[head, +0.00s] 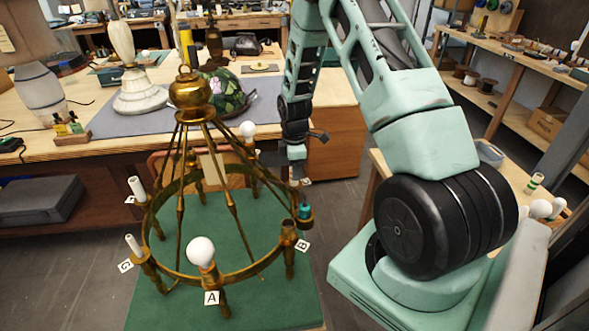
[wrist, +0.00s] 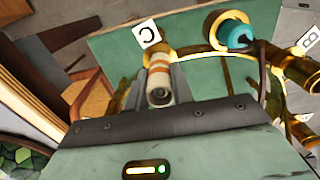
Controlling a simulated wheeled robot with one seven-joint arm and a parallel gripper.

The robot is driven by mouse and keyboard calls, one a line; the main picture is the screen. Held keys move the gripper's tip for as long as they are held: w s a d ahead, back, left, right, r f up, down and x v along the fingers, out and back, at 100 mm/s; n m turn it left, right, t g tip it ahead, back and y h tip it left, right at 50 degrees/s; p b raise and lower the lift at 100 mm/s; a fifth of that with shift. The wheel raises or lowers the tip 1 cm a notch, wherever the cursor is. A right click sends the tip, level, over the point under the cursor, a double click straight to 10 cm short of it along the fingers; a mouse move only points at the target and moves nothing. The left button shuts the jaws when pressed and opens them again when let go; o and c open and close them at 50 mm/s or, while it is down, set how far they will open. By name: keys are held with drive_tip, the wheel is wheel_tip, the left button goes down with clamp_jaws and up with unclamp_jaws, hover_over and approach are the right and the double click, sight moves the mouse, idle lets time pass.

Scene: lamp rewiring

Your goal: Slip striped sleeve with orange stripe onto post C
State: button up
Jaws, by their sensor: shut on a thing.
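My gripper (wrist: 159,82) is shut on the striped sleeve (wrist: 159,66), a pale tube with orange bands, seen nearly end-on in the wrist view. In the head view my gripper (head: 297,160) points down at the right rear of the brass chandelier (head: 190,92); the sleeve cannot be made out there. The white C tag (wrist: 147,34) shows just beyond the sleeve in the wrist view. Post C itself is hidden or not clear, and I cannot tell whether the sleeve touches it.
A teal piece (wrist: 240,35) sits in brass beside the C tag; it also shows in the head view (head: 305,211). The B tag (head: 302,246) and post A's bulb (head: 201,252) are nearer. A green-striped sleeve (head: 535,183) stands on the right-hand table.

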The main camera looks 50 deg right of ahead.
drive_tip(key=o, duration=1)
wheel_tip(320, 180, up, 17)
drive_tip(key=b, duration=0.3)
drive_tip(key=shift+r, duration=0.2)
drive_tip(key=s+a+r+m, duration=0.1)
drive_tip(key=s+a, duration=0.2)
drive_tip(key=a, duration=0.9)
drive_tip(key=s+a+r, duration=0.1)
drive_tip(key=s+a, duration=0.2)
drive_tip(key=a, duration=1)
drive_tip(key=shift+m+y, duration=0.3)
drive_tip(key=shift+m, duration=0.6)
drive_tip(key=s+a, duration=0.4)
drive_tip(key=s, duration=0.2)
drive_tip(key=s+a+f+b, duration=0.1)
drive_tip(key=s+a, duration=0.3)
drive_tip(key=s, duration=0.2)
drive_tip(key=s+a, duration=0.4)
drive_tip(key=s, duration=0.3)
drive_tip(key=shift+a+f, duration=0.15)
drive_tip(key=shift+f, duration=0.25)
